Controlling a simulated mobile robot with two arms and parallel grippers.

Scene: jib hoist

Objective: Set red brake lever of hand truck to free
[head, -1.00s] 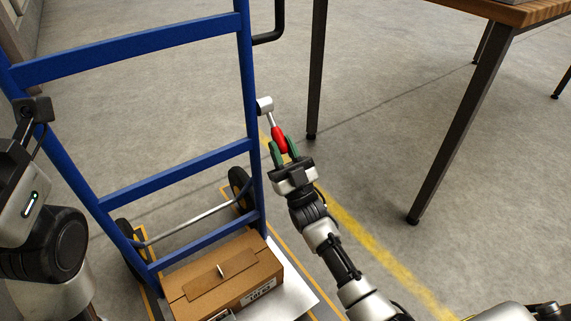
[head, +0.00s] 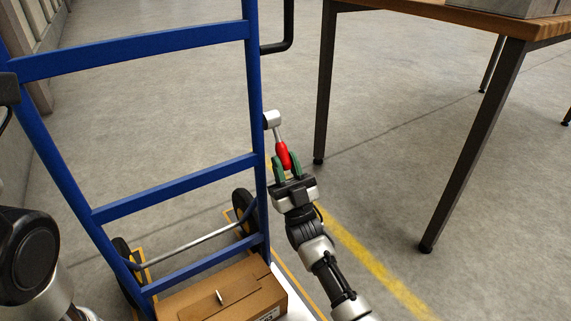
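The blue hand truck (head: 178,186) stands upright in front of me. Its red brake lever (head: 283,155) hangs from a grey pivot (head: 271,119) on the right rail, the red grip pointing down and slightly right. My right gripper (head: 285,163) is at the lever, its green fingertips on either side of the lower end of the red grip. The fingers look spread around the grip; whether they press on it is too small to tell. My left arm shows at the left edge, but its gripper is out of the picture.
A cardboard box (head: 222,295) lies on the hand truck's toe plate. A table (head: 510,22) with dark legs stands at the right. A yellow line (head: 375,265) runs along the floor, which is clear between hand truck and table.

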